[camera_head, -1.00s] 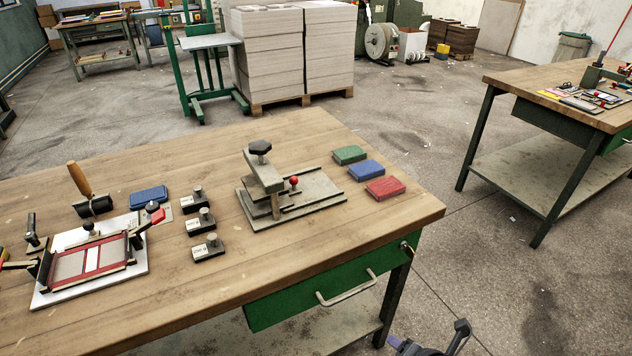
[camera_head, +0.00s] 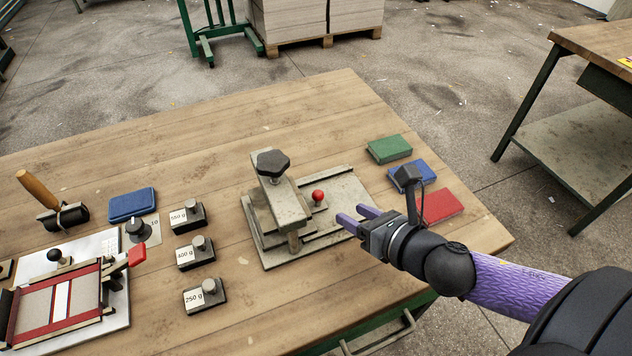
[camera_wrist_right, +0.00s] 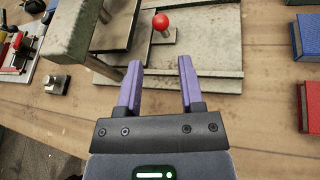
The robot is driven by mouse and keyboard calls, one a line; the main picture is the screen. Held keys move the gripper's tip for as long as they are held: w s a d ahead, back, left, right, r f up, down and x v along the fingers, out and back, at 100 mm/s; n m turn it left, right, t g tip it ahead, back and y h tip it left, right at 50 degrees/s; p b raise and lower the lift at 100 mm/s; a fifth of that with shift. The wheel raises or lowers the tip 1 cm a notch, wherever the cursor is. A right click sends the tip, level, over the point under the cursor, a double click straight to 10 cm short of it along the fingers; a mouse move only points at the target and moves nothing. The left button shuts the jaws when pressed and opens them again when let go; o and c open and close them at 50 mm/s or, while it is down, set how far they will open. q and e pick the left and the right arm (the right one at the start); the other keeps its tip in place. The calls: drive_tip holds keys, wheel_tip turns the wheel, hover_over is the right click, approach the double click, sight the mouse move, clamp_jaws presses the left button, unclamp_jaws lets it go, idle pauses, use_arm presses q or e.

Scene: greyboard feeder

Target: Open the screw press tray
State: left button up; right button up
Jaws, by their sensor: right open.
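The screw press (camera_head: 275,200) stands on the wooden table, with a black star knob (camera_head: 273,163) on top of its grey frame. Its tray (camera_head: 325,205) is a grey plate with a red ball knob (camera_head: 318,195) on a short post. My right gripper (camera_head: 358,219) is open and empty at the right front edge of the press. In the right wrist view, its two purple fingers (camera_wrist_right: 158,85) are spread over the press base, with the red knob (camera_wrist_right: 160,22) beyond and between them. My left gripper is not in view.
Green (camera_head: 390,149), blue (camera_head: 412,174) and red (camera_head: 440,205) books lie right of the press, close to my right arm. Weights (camera_head: 195,252) stand left of it. A red-framed jig (camera_head: 60,305) is at the far left. The drawer handle (camera_head: 380,338) sticks out below the table edge.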

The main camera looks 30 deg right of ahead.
sight(322, 197)
drive_tip(key=b+x, duration=0.3)
drive_tip(key=x, duration=0.5)
drive_tip(key=shift+w+f, duration=0.1)
drive_tip(key=shift+f, duration=0.1)
drive_tip(key=shift+w+a, duration=0.1)
drive_tip(key=shift+w, duration=0.15)
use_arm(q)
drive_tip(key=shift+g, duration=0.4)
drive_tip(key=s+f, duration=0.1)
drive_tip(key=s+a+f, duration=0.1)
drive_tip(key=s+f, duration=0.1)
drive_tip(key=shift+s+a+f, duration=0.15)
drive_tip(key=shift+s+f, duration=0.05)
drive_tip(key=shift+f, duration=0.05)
use_arm(e)
drive_tip(key=shift+c, duration=0.6)
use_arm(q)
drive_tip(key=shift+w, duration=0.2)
use_arm(e)
clamp_jaws()
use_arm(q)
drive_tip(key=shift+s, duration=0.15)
